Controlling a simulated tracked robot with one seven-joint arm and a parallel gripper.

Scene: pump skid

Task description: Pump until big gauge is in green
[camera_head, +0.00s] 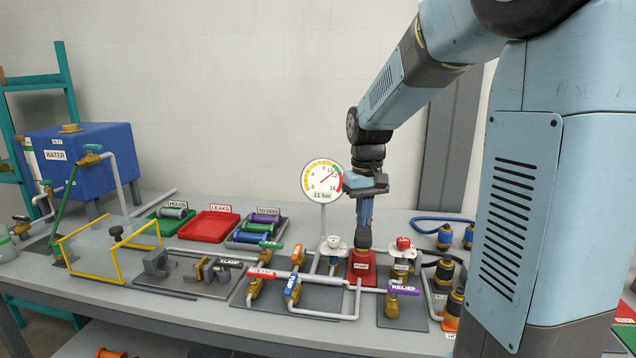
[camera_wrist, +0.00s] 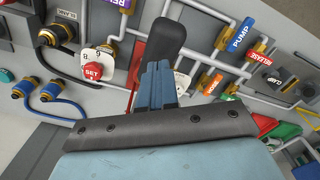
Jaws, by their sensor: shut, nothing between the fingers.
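The big gauge (camera_head: 322,181) stands on a post at the back middle of the table. Its label seems to read 11 bar, and its needle points to the upper right, near the green band. The pump's red base (camera_head: 362,267) is below my gripper (camera_head: 366,224), and its dark handle (camera_head: 364,239) rises from it. My gripper points straight down, its blue fingers shut together, with the tips at or just above the handle's top. In the wrist view, the fingers (camera_wrist: 158,72) lie in front of the black handle (camera_wrist: 166,40); contact is unclear.
A purple RELIEF valve (camera_head: 404,288) and a blue PUMP valve (camera_head: 292,287) sit close in front. Trays, including a red LEAKS tray (camera_head: 208,227), and a blue water tank (camera_head: 75,160) are left.

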